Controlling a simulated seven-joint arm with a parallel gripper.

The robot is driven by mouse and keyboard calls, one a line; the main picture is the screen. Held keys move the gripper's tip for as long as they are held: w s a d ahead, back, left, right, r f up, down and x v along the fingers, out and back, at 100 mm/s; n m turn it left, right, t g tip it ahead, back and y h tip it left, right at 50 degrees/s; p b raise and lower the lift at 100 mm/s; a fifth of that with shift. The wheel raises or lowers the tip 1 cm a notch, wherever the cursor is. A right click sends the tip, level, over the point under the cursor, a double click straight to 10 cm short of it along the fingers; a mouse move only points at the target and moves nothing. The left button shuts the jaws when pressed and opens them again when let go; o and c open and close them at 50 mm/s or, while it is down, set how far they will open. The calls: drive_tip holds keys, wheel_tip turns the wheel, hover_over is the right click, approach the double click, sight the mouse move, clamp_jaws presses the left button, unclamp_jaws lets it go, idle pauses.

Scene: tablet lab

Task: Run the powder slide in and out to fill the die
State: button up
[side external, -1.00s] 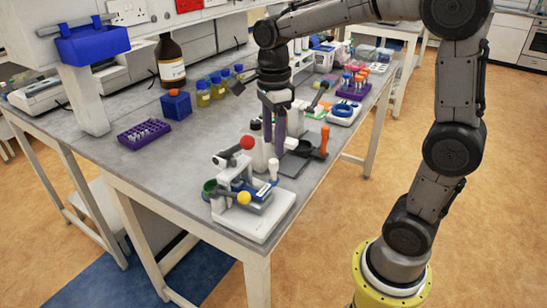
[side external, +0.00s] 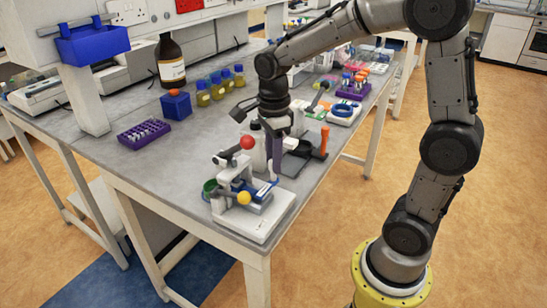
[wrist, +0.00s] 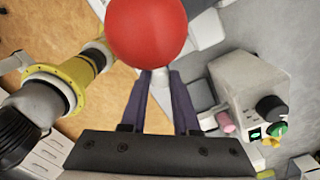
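The tablet press stands on a white base (side external: 262,222) at the bench's near corner. It has a red ball knob (side external: 247,142), a yellow ball knob (side external: 244,198), a green cup (side external: 209,187) and a blue part (side external: 250,190), which looks like the powder slide. My gripper (side external: 273,180) points down at the press's right-hand side, where its fingers hide the white knob. In the wrist view, the two purple fingers (wrist: 161,78) stand apart with a pale piece between them. I cannot tell whether they touch it. The red knob (wrist: 147,28) looms large there, partly covering the fingertip area.
A black-based device with an orange-topped lever (side external: 324,142) stands close behind my gripper. A purple rack (side external: 144,133), a blue block (side external: 177,104) and several yellow bottles (side external: 203,93) stand farther back. Bare bench lies left of the press.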

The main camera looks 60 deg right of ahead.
clamp_jaws()
idle(0.9)
drive_tip(key=shift+s, duration=2.45)
drive_tip(key=o, duration=0.7)
unclamp_jaws()
drive_tip(key=shift+o, duration=0.2)
drive_tip(key=shift+r, duration=0.1)
